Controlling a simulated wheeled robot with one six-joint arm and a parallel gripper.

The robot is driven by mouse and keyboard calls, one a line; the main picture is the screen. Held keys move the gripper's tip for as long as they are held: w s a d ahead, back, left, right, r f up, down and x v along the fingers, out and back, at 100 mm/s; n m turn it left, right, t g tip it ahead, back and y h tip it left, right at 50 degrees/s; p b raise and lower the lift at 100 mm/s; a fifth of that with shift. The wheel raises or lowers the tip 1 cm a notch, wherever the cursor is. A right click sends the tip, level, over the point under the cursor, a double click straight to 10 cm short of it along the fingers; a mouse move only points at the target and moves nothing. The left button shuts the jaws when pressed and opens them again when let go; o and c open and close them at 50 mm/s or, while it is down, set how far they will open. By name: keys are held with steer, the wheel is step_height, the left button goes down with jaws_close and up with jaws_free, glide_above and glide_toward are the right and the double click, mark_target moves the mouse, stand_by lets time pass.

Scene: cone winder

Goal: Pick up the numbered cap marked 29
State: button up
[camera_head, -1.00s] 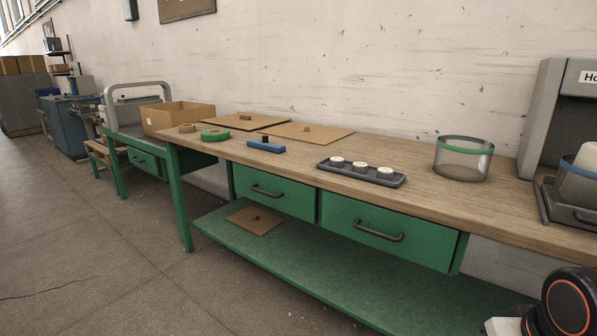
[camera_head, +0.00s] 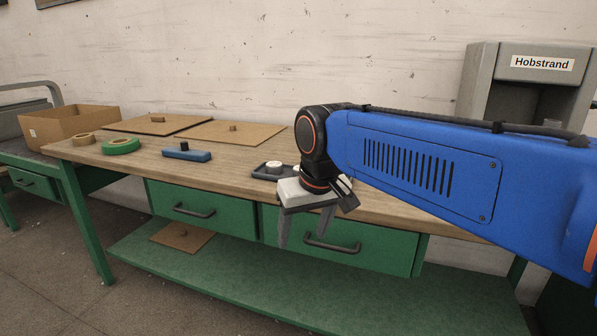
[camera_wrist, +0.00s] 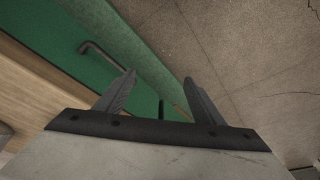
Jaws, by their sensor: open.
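A dark tray (camera_head: 258,175) lies on the wooden workbench. One white cap (camera_head: 274,166) shows in it, and a sliver of a second shows beside my gripper. The rest of the tray is hidden behind my wrist. No number can be read on any cap, so I cannot tell which is marked 29. My gripper (camera_head: 304,238) is open and empty, pointing down in front of the bench edge, before a green drawer. In the wrist view, its fingers (camera_wrist: 159,77) stand apart with nothing between them, and no cap is in sight.
The green drawer's handle (camera_head: 332,247) is close to my fingers. A grey machine labelled Hobstrand (camera_head: 484,75) stands behind my blue arm.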

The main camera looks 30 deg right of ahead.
steer(key=w+d+r+m+g, duration=0.25)
steer(key=w+d+r, duration=0.45)
steer(key=w+r, duration=0.45)
steer(key=w+d+r+m+g, duration=0.1)
steer(key=w+d+r+m, duration=0.2)
steer(key=w+d+r, duration=0.65)
steer(key=f, duration=0.3)
steer(key=w+a+f, duration=0.1)
steer(key=f, duration=0.3)
steer(key=w+f, duration=0.1)
steer(key=f, duration=0.3)
steer(key=shift+w+a, duration=0.15)
steer(key=shift+a, duration=0.2)
steer(key=shift+a+f, duration=0.2)
steer(key=shift+f, duration=1.15)
steer(key=shift+a+f, duration=0.15)
steer(key=shift+f, duration=1.15)
steer(key=c, duration=1.1)
